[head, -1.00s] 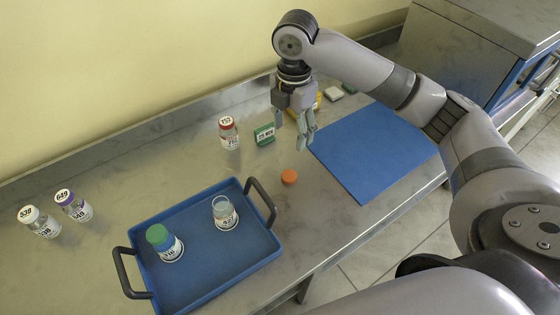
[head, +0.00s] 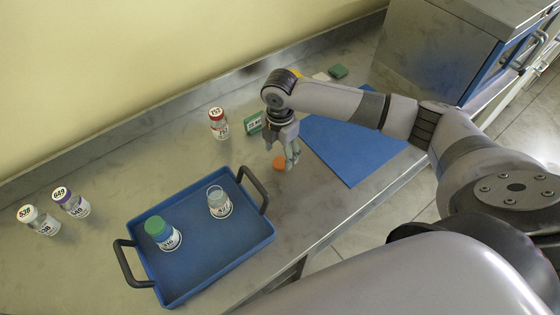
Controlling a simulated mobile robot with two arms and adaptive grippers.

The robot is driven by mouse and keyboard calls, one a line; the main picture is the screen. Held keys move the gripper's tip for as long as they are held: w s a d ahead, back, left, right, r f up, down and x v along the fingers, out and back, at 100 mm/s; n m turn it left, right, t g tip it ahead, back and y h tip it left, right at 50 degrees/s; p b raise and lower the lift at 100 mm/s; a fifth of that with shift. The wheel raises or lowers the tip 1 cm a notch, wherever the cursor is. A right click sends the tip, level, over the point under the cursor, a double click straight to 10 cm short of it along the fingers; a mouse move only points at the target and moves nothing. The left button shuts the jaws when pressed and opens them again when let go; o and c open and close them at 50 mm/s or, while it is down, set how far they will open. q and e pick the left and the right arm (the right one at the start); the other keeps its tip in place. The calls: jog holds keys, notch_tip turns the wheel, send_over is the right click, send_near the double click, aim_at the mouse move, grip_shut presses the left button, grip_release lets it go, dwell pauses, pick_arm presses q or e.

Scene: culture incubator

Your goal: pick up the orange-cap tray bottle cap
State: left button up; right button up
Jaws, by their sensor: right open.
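The orange cap (head: 279,163) lies on the steel bench, to the right of the blue tray (head: 181,279). An uncapped clear bottle (head: 219,203) stands in the tray near its right end. A green-capped bottle (head: 162,234) stands in the tray to its left. My right gripper (head: 289,158) points down with its fingers open, close above and beside the cap. One finger overlaps the cap's right edge in the picture; I cannot tell whether they touch. My left gripper does not show.
A red-capped bottle (head: 218,124) and a green box (head: 254,123) stand behind the cap. A blue mat (head: 347,151) lies to the right. A white-capped bottle (head: 39,221) and a purple-capped bottle (head: 71,202) stand at left. Tray handles (head: 254,189) stick up.

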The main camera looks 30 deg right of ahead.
aim_at(280, 162)
jog(key=shift+f+p, duration=0.3)
jog(key=shift+f, duration=1.5)
jog(key=c, duration=0.8)
